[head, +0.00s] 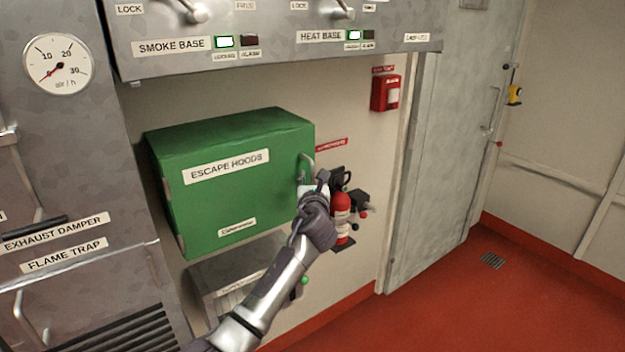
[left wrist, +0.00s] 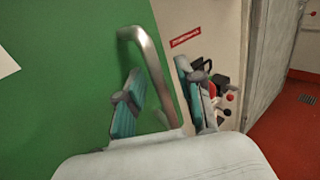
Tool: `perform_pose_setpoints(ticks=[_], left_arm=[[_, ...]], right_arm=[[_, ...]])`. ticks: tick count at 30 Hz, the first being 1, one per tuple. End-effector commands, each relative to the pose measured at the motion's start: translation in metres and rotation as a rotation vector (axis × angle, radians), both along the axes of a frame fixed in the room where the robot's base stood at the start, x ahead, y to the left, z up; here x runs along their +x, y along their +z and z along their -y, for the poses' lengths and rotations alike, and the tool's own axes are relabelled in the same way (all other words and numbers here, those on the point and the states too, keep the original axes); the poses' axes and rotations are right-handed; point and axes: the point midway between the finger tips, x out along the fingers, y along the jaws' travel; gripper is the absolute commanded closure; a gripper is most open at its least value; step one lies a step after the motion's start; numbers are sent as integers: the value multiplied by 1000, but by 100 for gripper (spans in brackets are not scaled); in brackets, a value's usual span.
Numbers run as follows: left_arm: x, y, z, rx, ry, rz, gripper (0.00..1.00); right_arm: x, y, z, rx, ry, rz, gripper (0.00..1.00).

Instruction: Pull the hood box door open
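The green hood box (head: 236,190) labelled "ESCAPE HOODS" is on the wall, and its front door looks shut. A metal bar handle (head: 306,160) is at the door's right edge. My left gripper (head: 322,180) is at the lower part of this handle. In the left wrist view, the handle (left wrist: 146,58) rises between the two teal-padded fingers of my left gripper (left wrist: 163,100). The fingers stand apart, one on each side of the bar, with space showing around it. The handle's lower end is partly hidden by the gripper. My right gripper is not in view.
A red fire extinguisher (head: 342,212) hangs on the wall just right of my left gripper. A grey control panel (head: 270,50) overhangs the box. A grey case (head: 228,270) is below it. Red floor (head: 430,310) lies open at the right, before a grey door (head: 440,150).

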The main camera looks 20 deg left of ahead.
Motion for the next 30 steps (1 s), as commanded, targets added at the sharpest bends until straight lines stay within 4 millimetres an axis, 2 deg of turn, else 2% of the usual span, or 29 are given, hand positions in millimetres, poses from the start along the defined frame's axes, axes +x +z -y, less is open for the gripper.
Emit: perform_pose_setpoints(ticks=[2, 9, 23, 30], left_arm=[[0, 0, 0, 0, 0, 0, 63], [0, 0, 0, 0, 0, 0, 100], [-1, 1, 1, 1, -6, -1, 100], [-9, 5, 18, 2, -81, -3, 100]], right_arm=[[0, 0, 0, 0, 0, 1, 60], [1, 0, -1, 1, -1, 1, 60], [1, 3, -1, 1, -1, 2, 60], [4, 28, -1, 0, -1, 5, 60]])
